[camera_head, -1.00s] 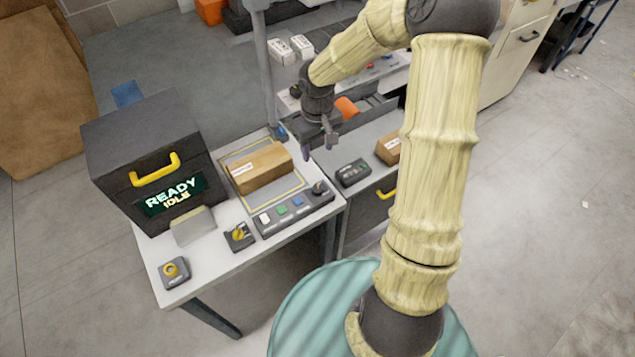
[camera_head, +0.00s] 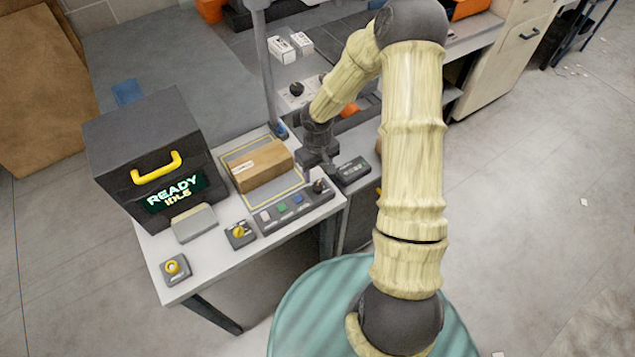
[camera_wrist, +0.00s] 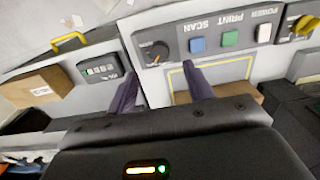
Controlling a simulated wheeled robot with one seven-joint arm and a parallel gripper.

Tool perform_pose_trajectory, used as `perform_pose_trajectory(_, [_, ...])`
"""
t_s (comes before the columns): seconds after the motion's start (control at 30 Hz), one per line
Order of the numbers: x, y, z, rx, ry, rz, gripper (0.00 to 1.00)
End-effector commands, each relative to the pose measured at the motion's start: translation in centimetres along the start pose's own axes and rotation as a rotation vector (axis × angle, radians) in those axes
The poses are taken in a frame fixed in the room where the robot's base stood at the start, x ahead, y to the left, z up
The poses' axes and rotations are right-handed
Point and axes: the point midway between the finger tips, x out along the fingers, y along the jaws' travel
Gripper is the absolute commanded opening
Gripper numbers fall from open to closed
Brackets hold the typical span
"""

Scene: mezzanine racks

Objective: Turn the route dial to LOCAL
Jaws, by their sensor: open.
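The control panel (camera_head: 296,205) lies along the front edge of the white table, with white, green and blue buttons. A dark round dial (camera_head: 319,186) sits at its right end. In the wrist view this dial (camera_wrist: 154,52) has an orange mark beside it, and POWER, PRINT and SCAN label the buttons. The dial's own lettering and setting are too small to read. My gripper (camera_wrist: 160,73) is open and empty, its two fingers spread either side of the dial's line in the picture, apart from it. In the head view my gripper (camera_head: 321,170) hangs just behind the dial.
A cardboard parcel (camera_head: 262,165) lies on the table behind the panel. A black machine (camera_head: 150,150) reads READY IDLE. A yellow-knobbed switch (camera_head: 240,234) and a yellow button box (camera_head: 174,269) stand at left. A small grey device (camera_head: 352,170) is right of my gripper.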

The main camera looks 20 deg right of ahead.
Motion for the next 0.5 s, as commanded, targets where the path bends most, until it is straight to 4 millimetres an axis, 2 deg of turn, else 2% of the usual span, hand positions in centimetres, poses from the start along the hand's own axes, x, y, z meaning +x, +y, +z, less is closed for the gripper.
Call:
perform_pose_trajectory(0.1, [2.2,-0.1,0.1,-0.002,-0.004,-0.002,0.52])
perform_pose_trajectory(0.3, [5.4,-0.1,0.0,-0.002,-0.002,-0.001,0.52])
perform_pose_trajectory(0.5, [6.8,-0.1,0.0,-0.002,-0.001,-0.001,0.52])
